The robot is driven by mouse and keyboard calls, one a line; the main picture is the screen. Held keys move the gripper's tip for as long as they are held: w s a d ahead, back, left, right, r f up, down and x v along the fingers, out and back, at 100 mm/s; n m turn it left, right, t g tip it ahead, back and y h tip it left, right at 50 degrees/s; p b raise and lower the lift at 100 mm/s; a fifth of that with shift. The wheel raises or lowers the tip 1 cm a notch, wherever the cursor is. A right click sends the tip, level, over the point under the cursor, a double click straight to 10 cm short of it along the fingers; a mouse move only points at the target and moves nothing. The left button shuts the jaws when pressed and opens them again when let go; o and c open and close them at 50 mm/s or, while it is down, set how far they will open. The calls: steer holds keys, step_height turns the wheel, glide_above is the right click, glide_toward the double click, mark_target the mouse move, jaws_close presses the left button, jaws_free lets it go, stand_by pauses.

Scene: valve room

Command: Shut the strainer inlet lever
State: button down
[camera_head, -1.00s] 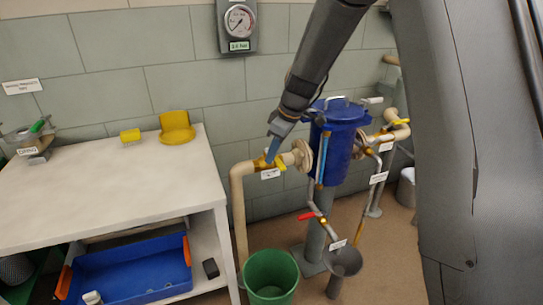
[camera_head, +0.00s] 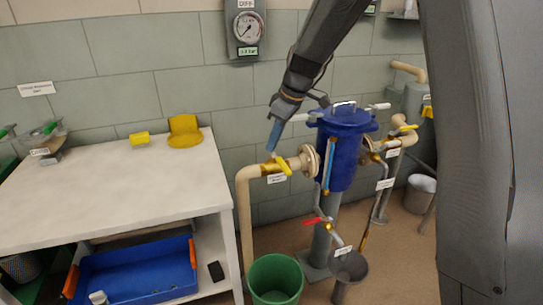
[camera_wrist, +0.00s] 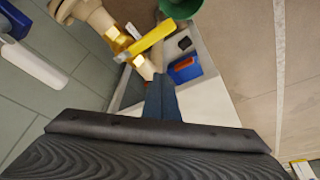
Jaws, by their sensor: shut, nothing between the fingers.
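The strainer inlet lever (camera_head: 283,164) is a yellow handle on the brass valve in the beige pipe (camera_head: 246,200), left of the blue strainer (camera_head: 345,150). In the wrist view the yellow lever (camera_wrist: 153,38) lies crosswise over the pipe at the brass valve body (camera_wrist: 117,38). My gripper (camera_head: 271,148) has blue fingers, shut and empty, just above and to the left of the lever. In the wrist view the fingers (camera_wrist: 162,80) point toward the lever, with a small gap in the picture; contact cannot be told.
A white table (camera_head: 110,190) with yellow items stands at the left. A green bucket (camera_head: 274,280) is below the pipe. A red drain lever (camera_head: 313,221) and grey funnel (camera_head: 349,267) are under the strainer. A pressure gauge (camera_head: 247,28) hangs on the wall.

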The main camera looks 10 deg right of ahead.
steer(key=shift+w+d+r, duration=0.1)
steer(key=shift+d+r, duration=0.15)
steer(key=shift+r, duration=0.45)
steer(key=shift+w+d+r, duration=0.1)
steer(key=shift+d+r, duration=0.15)
steer(key=shift+r, duration=0.45)
steer(key=shift+s, duration=0.15)
steer(key=s+d+m+h+p, duration=0.1)
steer(key=s+d+m+p, duration=0.1)
steer(key=s, duration=0.9)
steer(key=s+d+m+g+h+p, duration=0.1)
steer(key=s+d+m+p, duration=0.2)
steer(key=s, duration=0.7)
steer(key=s+d+f+m+g+h+p, duration=0.1)
steer(key=s+d+m+p, duration=0.2)
steer(key=s, duration=0.8)
steer(key=d+m, duration=0.2)
steer(key=m, duration=0.2)
steer(key=shift+s+d, duration=0.15)
steer(key=shift+s, duration=0.2)
steer(key=shift+s+f, duration=0.1)
